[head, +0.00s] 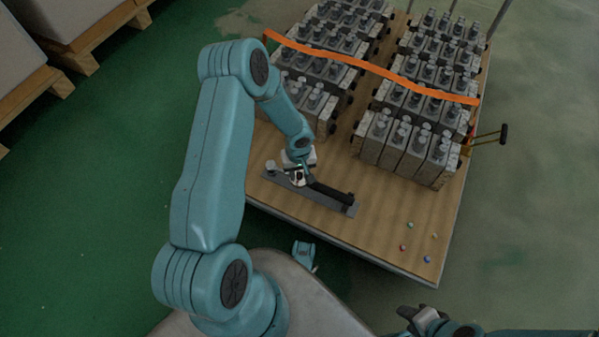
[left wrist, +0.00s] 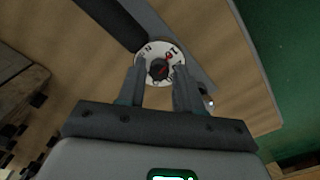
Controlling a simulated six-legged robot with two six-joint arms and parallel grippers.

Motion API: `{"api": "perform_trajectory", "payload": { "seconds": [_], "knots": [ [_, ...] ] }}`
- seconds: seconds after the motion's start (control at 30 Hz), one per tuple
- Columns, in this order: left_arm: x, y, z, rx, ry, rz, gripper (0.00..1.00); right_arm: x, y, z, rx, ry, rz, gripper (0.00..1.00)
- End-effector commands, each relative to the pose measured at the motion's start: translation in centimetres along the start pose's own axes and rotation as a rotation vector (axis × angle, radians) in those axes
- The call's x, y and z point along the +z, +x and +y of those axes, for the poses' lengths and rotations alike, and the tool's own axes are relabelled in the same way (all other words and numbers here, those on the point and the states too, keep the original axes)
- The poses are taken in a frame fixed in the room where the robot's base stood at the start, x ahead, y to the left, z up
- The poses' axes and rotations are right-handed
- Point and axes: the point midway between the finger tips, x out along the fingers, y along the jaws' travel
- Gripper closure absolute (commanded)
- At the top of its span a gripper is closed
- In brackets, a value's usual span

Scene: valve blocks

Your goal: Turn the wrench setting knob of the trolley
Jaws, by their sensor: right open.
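The setting knob (left wrist: 158,68) is small and dark, with a red mark, at the centre of a round white dial (left wrist: 151,49) with dark lettering. The dial sits on the wrench (head: 335,193), a dark-handled tool on a grey strip on the trolley's wooden deck. My left gripper (left wrist: 160,66) is over the dial, one finger on each side of the knob; whether they touch it is unclear. In the head view my left gripper (head: 300,172) largely hides the dial. My right gripper (head: 422,317) is open and empty at the bottom, off the trolley.
Several rows of grey valve blocks (head: 405,148) stand on the trolley (head: 385,240) under an orange strap (head: 375,69). A few small coloured pieces (head: 410,225) lie at its front right. Boxes on pallets (head: 30,95) stand upper left. Green floor is clear at left.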

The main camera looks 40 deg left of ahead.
Motion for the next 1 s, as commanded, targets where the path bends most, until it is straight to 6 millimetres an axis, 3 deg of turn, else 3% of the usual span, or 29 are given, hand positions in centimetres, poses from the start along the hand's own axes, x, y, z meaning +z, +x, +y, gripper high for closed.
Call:
{"api": "perform_trajectory", "payload": {
  "seconds": [0.23,0.27,0.37,0.73,1.0],
  "knots": [
    [-0.22,0.09,0.09,0.0,0.003,0.001,0.65,-0.03,0.0,0.01,0.0,0.0,0.001,0.57],
    [-0.24,0.09,0.11,0.0,0.004,0.001,0.69,-0.03,0.0,0.01,0.0,0.0,0.001,0.57],
    [-0.32,0.08,0.17,0.0,0.003,0.001,1.0,-0.02,0.0,0.01,0.0,0.0,0.001,0.57],
    [-0.33,0.14,0.19,0.001,0.04,0.0,1.0,-0.04,0.19,0.09,0.0,0.001,0.001,0.57],
    [-0.35,0.2,0.2,0.001,0.205,-0.003,1.0,-0.17,0.73,0.37,0.001,0.004,0.004,0.57]
  ]
}}
